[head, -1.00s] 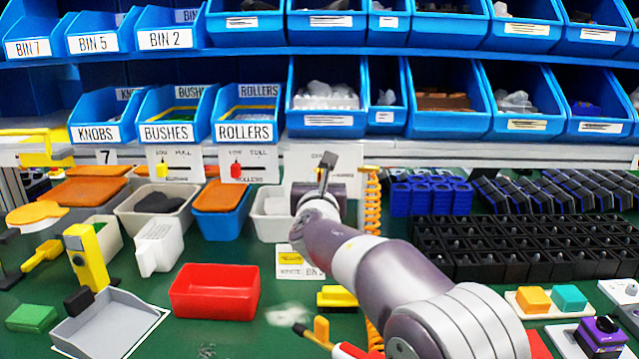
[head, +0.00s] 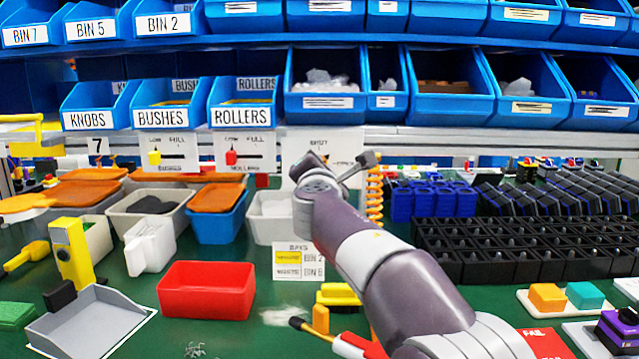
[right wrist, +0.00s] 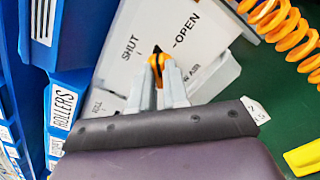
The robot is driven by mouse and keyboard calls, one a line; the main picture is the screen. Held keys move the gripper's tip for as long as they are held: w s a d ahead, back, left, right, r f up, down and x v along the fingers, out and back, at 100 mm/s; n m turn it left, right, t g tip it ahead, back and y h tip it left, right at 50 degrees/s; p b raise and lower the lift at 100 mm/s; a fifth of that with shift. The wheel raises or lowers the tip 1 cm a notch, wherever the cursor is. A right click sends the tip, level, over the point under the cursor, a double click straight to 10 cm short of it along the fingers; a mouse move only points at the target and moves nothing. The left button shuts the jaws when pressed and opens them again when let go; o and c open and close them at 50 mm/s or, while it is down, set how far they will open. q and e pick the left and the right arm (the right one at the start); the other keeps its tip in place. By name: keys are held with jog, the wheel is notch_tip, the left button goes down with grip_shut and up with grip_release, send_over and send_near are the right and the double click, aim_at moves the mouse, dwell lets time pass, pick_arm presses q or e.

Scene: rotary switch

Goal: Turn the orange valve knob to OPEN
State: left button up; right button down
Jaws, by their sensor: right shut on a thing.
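The orange valve knob (right wrist: 157,61) shows in the right wrist view on a white panel (right wrist: 190,22) marked SHUT and OPEN. Its dark tip lies between the two words, and I cannot tell the exact angle. My right gripper (right wrist: 160,72) is shut on the knob, with one pale finger on each side. My left gripper is not in view.
An orange coiled hose (head: 374,198) hangs just right of the panel; it also shows in the right wrist view (right wrist: 285,22). Blue bins (head: 327,88) line the shelf above. A red tray (head: 207,290) and a grey dustpan (head: 90,325) lie on the green bench.

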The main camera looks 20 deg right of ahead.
jog(key=shift+f+m+b, duration=0.2)
jog(key=shift+m+b, duration=2.4)
jog(key=shift+m, duration=1.6)
jog(key=c, duration=1.1)
grip_release()
jog(key=b+v, duration=0.2)
jog(key=v, duration=1)
jog(key=shift+s+r, duration=0.1)
jog(key=shift+s, duration=0.25)
